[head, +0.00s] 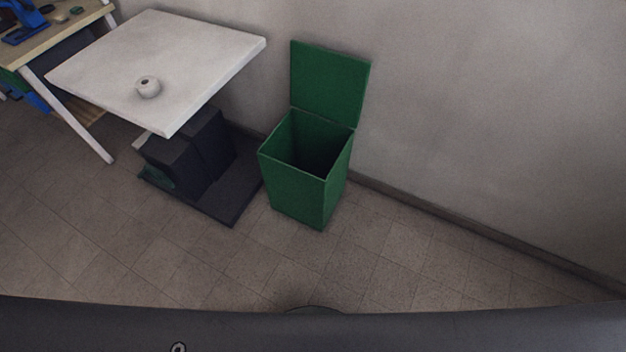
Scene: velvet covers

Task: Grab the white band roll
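A small white band roll (149,87) with a dark centre hole sits on the white square tabletop (200,50), near its front edge, in the left part of the head view. Nothing touches it. Neither of my grippers is in the head view, so their distance to the roll does not show.
A green bin (298,188) with its lid (330,84) raised stands right of the white table, by the wall (480,110). A wooden workbench (50,35) with blue items is at the top left. The tiled floor (400,250) in front is clear.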

